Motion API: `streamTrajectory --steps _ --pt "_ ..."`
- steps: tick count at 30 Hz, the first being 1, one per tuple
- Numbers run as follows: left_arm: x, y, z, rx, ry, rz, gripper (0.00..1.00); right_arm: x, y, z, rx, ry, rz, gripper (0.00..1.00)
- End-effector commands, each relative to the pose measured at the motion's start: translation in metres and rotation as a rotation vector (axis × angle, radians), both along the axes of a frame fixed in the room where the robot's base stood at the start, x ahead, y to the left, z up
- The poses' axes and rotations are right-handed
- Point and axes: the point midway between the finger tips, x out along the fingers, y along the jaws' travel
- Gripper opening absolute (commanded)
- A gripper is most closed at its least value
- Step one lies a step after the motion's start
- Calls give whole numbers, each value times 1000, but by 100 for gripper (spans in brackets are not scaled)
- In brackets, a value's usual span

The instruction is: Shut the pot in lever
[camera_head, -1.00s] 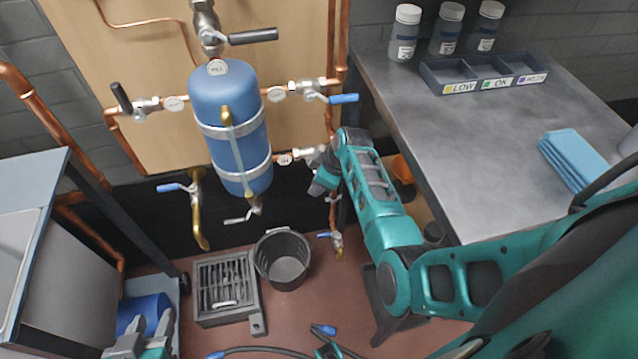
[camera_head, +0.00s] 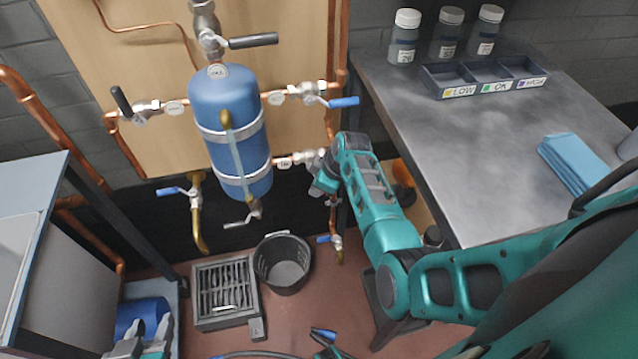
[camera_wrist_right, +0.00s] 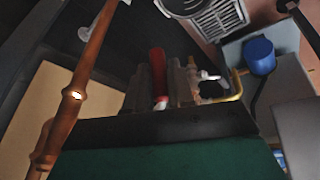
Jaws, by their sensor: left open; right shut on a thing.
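The blue pot (camera_head: 230,125) hangs on the wooden board with several valves around it. My right gripper (camera_head: 322,180) is at the valve (camera_head: 308,157) on the pipe at the pot's lower right. In the right wrist view, a red lever (camera_wrist_right: 157,72) stands between the fingers of my right gripper (camera_wrist_right: 163,85), which is shut on it. The head view hides this lever behind the gripper. The small tag (camera_head: 284,162) by this valve is too small to read. My left gripper (camera_head: 146,336) is open and empty at the lower left, away from the pot.
A black bucket (camera_head: 266,270) and a floor drain grate (camera_head: 225,290) lie below the pot. A blue-levered tap (camera_head: 331,239) sits below my right gripper. The grey bench (camera_head: 450,150) at right holds bottles, a labelled tray (camera_head: 484,88) and blue cloths (camera_head: 572,160).

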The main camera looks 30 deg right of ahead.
Motion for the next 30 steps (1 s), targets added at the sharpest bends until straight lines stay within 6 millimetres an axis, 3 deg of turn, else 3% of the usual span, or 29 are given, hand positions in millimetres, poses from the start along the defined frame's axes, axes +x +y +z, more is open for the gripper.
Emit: streamTrajectory --steps 8,21,30 --pt "0 0 0 1 2 1 43 0 1 -1 16 -1 1 0" --pt "-1 0 -2 0 2 0 43 0 6 -4 228 -54 0 0" --pt "-1 -1 0 -2 2 -2 43 1 7 -3 245 -59 1 0"
